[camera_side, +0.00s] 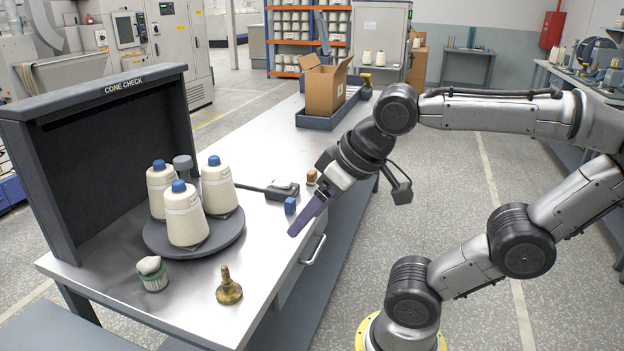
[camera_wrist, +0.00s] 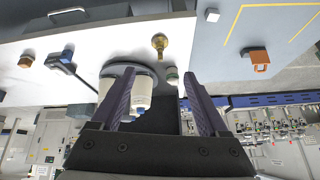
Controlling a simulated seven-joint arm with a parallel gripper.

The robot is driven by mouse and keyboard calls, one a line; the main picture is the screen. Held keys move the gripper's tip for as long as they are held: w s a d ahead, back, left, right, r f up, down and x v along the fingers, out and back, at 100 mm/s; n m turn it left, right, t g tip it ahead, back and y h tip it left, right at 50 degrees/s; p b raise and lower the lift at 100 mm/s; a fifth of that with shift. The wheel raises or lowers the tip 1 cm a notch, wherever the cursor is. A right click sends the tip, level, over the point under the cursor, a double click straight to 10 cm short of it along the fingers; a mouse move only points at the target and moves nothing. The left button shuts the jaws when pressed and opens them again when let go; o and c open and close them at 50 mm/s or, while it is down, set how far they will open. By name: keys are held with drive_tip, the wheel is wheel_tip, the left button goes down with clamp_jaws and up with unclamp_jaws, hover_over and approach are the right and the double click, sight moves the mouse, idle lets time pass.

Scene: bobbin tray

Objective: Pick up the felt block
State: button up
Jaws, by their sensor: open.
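Two small blocks lie on the steel bench top: a blue block (camera_side: 290,205) near the right edge, and an orange-brown block (camera_side: 311,176) farther back. I cannot tell from the surface which of them is felt. In the wrist view the blue block (camera_wrist: 67,53) and the brown block (camera_wrist: 25,61) both show at upper left, outside the jaws. My gripper (camera_side: 303,217) has purple fingers pointing down and left, close to the right of the blue block. In the wrist view the fingers (camera_wrist: 159,78) are apart, with no block held between them.
A round dark turntable (camera_side: 160,242) holds thread cones (camera_side: 184,222) in front of the CONE CHECK booth (camera_side: 105,82). A dark device (camera_side: 282,190) with a cable lies beside the blue block. A cardboard box (camera_side: 325,90) sits behind.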

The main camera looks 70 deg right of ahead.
drive_tip(key=w+d+r+m+h, duration=0.1)
drive_tip(key=w+d+r+m, duration=0.3)
drive_tip(key=w, duration=0.3)
drive_tip(key=w+d+r+m+h, duration=0.1)
drive_tip(key=w+d+r+m, duration=0.1)
drive_tip(key=w+d+r, duration=0.3)
drive_tip(key=w+d+r+m+g+h, duration=0.1)
drive_tip(key=w+d+r+m+h, duration=0.15)
drive_tip(key=w+d, duration=0.6)
drive_tip(key=m+g, duration=0.6)
drive_tip(key=m, duration=0.2)
hover_over(310, 174)
drive_tip(key=a, duration=0.5)
wheel_tip(310, 174, down, 23)
drive_tip(key=shift+y, duration=0.25)
drive_tip(key=x, duration=0.8)
drive_tip(key=shift+w+d, duration=0.15)
drive_tip(key=shift+w, duration=0.2)
drive_tip(key=shift+x, duration=2.85)
